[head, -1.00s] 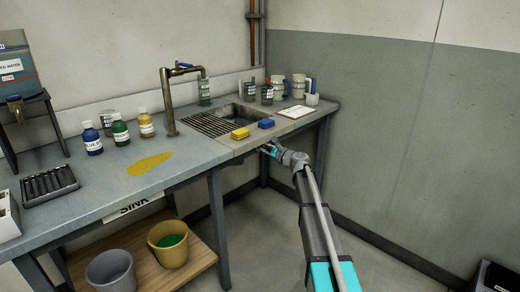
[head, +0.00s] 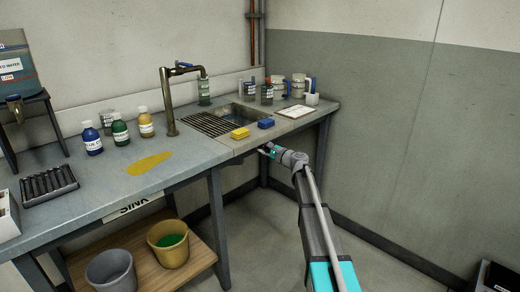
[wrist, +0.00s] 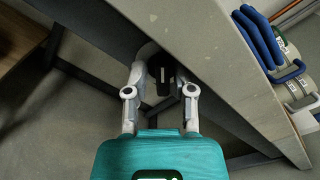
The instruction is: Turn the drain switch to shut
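A dark knob with a pale mark, seemingly the drain switch (wrist: 162,73), shows in the wrist view under the front edge of the sink bench (wrist: 205,50), with a pale round shape behind it. My gripper (wrist: 160,82) is open, with one finger on each side of the knob. I cannot tell whether the fingertips touch it or which setting it is at. In the head view my gripper (head: 267,150) is at the bench's front edge, below the blue sponge, and the switch is hidden. The sink (head: 250,113) with its grate (head: 208,124) is above.
A yellow sponge (head: 240,133) and a blue sponge (head: 266,123) lie near the front edge. Bottles, jugs and a brass tap (head: 168,105) stand on the bench. A bench leg (head: 218,225) and two buckets are to the left.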

